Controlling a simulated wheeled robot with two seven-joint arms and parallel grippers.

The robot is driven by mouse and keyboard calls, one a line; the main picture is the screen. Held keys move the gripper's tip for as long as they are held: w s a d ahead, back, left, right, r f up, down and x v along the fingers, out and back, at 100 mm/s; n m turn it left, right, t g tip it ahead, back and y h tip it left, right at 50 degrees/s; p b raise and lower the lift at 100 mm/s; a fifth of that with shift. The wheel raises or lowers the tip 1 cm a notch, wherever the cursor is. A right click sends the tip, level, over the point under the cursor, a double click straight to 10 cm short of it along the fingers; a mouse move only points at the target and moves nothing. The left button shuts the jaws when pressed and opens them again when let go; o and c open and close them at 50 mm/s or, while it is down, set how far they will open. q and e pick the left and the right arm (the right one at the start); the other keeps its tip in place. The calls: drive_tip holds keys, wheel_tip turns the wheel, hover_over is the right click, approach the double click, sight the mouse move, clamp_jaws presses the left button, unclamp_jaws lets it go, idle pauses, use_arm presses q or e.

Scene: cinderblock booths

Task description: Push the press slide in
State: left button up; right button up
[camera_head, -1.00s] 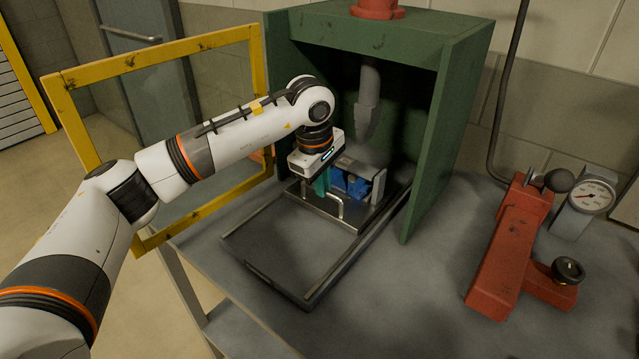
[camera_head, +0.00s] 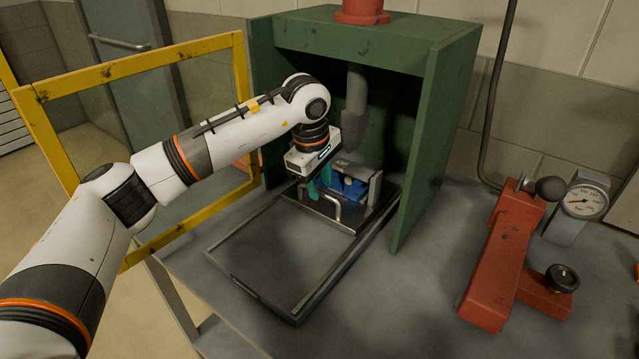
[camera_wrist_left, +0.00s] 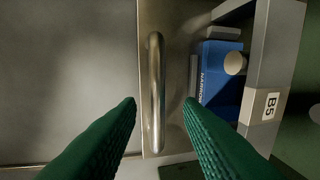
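The press slide (camera_head: 350,220) is a metal plate on the rails, at the mouth of the green press (camera_head: 425,130). Its bar handle (camera_head: 338,212) faces the front; in the left wrist view the handle (camera_wrist_left: 156,85) lies between the fingers. My left gripper (camera_head: 319,184) is over the handle, pointing down, with its green fingers (camera_wrist_left: 160,101) apart and one on each side of the bar. I see no clear contact. A blue block (camera_head: 352,187) sits on the slide beside a metal bracket (camera_wrist_left: 262,85) marked B5. My right gripper is not in view.
The empty rail frame (camera_head: 255,285) extends forward on the grey table. A yellow-framed guard door (camera_head: 240,100) stands open at left. The press ram (camera_head: 355,115) hangs above the slide. A red lever unit (camera_head: 503,255) and a gauge (camera_head: 584,201) are at right.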

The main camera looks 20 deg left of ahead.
use_arm(q)
wheel_tip(320, 180, up, 11)
drive_tip(key=s, duration=0.2)
drive_tip(key=shift+a+b, duration=0.3)
drive_tip(key=shift+b, duration=0.15)
drive_tip(key=f+p, duration=0.3)
drive_tip(key=f, duration=0.1)
drive_tip(key=w+f+p, duration=0.1)
drive_tip(key=f+p, duration=0.3)
drive_tip(key=w+a+f+p, duration=0.1)
drive_tip(key=f+p, duration=0.2)
drive_tip(key=p, duration=0.1)
drive_tip(key=shift+w+f, duration=0.25)
drive_tip(key=shift+f, duration=0.15)
drive_tip(key=shift+c, duration=0.5)
clamp_jaws()
